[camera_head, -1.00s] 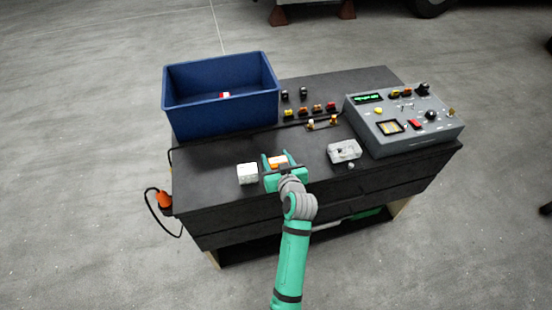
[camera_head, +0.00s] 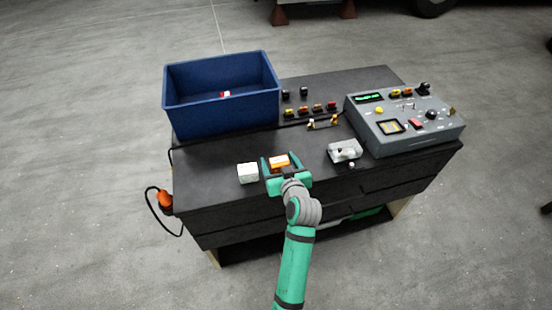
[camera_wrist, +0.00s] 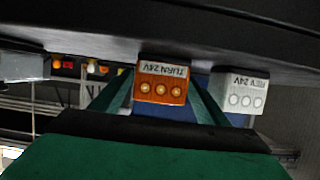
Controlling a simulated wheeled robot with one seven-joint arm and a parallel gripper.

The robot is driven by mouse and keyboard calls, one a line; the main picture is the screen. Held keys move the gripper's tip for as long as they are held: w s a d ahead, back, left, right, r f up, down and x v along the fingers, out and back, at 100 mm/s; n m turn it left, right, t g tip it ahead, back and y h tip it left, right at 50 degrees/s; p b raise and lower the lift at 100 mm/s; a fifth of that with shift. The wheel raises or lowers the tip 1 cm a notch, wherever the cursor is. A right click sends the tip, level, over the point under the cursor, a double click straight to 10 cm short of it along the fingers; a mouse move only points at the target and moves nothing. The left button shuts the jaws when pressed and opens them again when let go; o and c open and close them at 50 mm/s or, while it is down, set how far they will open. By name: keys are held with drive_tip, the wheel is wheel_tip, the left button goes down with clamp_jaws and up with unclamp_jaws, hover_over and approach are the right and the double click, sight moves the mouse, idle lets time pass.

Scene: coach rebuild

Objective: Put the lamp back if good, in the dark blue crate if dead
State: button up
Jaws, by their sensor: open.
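An orange lamp block (camera_head: 279,161) marked TURN 24V is at the front of the dark bench, between the fingers of my gripper (camera_head: 281,162). In the wrist view the orange block (camera_wrist: 162,82) shows its three round contacts, with one finger on each side. My gripper is open around it; whether either finger touches it is hard to tell. A white block (camera_head: 248,173) marked REV 24V stands just to the left. It also shows in the wrist view (camera_wrist: 240,93). The dark blue crate (camera_head: 225,115) stands at the back left with a small red-and-white piece inside.
A grey test panel (camera_head: 440,130) with a lit green display stands at the right. A small pale fixture (camera_head: 345,150) sits before it. Several small coloured lamps (camera_head: 310,111) stand in a row at the back. An orange plug (camera_head: 165,199) hangs at the left edge.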

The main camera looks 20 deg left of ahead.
drive_tip(key=v, duration=0.9)
drive_tip(key=s+d+f+m+t+h, duration=0.1)
drive_tip(key=s+d+f+m+h, duration=0.2)
drive_tip(key=s+d+f, duration=0.35)
drive_tip(key=s+d+f+m+t+h, duration=0.1)
drive_tip(key=s+d+f+m+h, duration=0.2)
drive_tip(key=s, duration=0.6)
drive_tip(key=s+d+r+t+h, duration=0.1)
drive_tip(key=s+d+r, duration=0.1)
drive_tip(key=s, duration=0.8)
drive_tip(key=s+d+r, duration=0.2)
drive_tip(key=s, duration=0.9)
drive_tip(key=shift+r+m+t+h, duration=0.2)
drive_tip(key=shift+m+t+h, duration=0.2)
